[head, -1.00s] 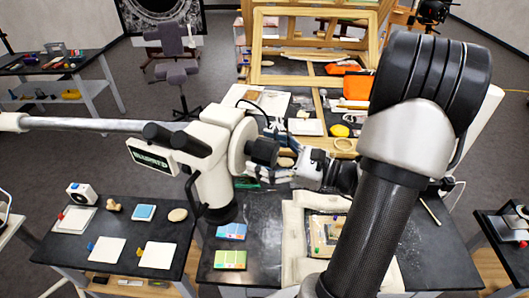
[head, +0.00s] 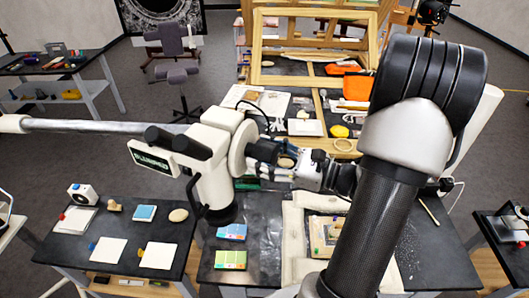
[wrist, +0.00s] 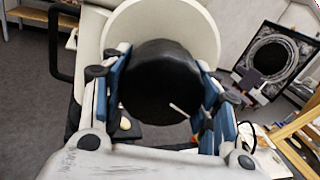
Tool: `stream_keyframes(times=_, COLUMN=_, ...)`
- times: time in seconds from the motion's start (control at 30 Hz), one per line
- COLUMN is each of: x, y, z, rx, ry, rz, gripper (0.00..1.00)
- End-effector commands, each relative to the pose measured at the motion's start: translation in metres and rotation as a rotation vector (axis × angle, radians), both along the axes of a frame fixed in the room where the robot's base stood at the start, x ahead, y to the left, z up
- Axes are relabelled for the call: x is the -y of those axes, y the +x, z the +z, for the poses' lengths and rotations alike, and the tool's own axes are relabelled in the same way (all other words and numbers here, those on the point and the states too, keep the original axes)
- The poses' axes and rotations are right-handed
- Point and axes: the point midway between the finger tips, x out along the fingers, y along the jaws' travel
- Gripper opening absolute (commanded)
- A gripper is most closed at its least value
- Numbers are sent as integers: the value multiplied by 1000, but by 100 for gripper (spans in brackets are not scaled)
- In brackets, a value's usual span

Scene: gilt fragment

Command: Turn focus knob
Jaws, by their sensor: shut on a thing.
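My gripper (head: 284,161) is at the knob from the right. In the wrist view the black knob (wrist: 160,85) fills the space between the blue-padded fingers of my gripper (wrist: 163,75), one on each side. The fingers are shut on it. The pale housing disc shows behind the knob.
A pale padded frame (head: 293,240) with a fragment lies to the right, below my arm. A wooden easel frame (head: 310,48) stands behind. A side bench with white cards (head: 158,255) is at left.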

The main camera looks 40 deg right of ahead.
Motion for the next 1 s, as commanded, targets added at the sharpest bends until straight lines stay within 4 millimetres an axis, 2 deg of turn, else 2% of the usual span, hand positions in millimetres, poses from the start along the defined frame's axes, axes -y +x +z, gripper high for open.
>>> stream_keyframes(times=0.53, x=-2, y=-1, z=3, rx=-152, ry=315, rz=0, gripper=31)
stream_keyframes(times=1.0, x=-2, y=-1, z=1, rx=-195, ry=406, rz=0, gripper=31)
